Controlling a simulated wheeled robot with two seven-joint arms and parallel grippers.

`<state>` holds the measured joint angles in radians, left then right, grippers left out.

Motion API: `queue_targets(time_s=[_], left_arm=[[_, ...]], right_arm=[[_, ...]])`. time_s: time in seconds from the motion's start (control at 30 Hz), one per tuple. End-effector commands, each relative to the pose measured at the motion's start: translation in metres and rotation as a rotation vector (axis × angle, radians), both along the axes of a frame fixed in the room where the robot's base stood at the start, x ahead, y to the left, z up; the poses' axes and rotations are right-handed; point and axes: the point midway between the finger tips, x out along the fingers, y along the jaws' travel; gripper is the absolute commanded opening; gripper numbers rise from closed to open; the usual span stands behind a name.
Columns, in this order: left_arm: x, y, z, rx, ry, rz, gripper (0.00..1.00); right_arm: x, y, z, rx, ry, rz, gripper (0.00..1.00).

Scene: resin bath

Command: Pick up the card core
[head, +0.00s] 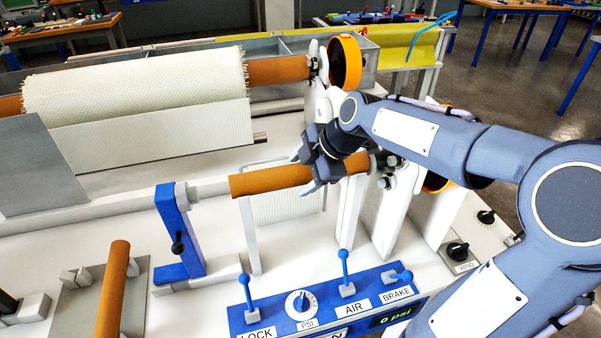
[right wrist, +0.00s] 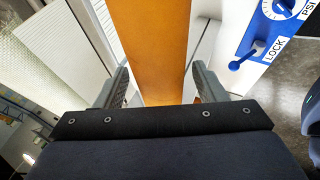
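A brown card core (head: 268,181) lies level on a shaft at the middle of the machine, to the right of a blue bracket (head: 178,235). My right gripper (head: 305,173) is at the core's right part, one finger above it and one below in the head view. In the right wrist view the core (right wrist: 153,45) runs between the two spread fingers (right wrist: 163,88), with gaps showing at both sides. Whether a finger touches it is unclear. A second brown tube (head: 113,285) rests on a grey stand at the lower left. My left gripper is out of view.
A blue control panel (head: 325,305) with levers stands in front of the core. A roll of white woven cloth (head: 135,82) lies behind at the left. White uprights (head: 350,215) and an orange ring (head: 345,61) stand near my right arm.

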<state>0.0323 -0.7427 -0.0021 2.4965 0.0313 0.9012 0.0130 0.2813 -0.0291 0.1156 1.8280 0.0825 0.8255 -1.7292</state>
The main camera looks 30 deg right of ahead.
Motion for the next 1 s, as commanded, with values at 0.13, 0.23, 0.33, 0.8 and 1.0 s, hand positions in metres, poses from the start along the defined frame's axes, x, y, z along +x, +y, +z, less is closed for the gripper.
queue_targets(time_s=[0.13, 0.23, 0.33, 0.8, 1.0], left_arm=[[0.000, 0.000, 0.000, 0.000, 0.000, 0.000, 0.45], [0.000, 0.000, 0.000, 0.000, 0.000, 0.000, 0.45], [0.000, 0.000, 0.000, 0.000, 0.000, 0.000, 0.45], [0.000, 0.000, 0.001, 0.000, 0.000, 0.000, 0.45], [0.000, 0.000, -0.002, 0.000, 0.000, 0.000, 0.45]], right_arm=[[0.000, 0.000, 0.000, 0.000, 0.000, 0.000, 0.44], [0.000, 0.000, 0.000, 0.000, 0.000, 0.000, 0.31], [0.000, 0.000, 0.000, 0.000, 0.000, 0.000, 0.18], [0.001, 0.000, 0.017, -0.001, -0.006, 0.001, 0.18], [-0.012, 0.004, 0.047, -0.001, -0.008, 0.001, 0.18]])
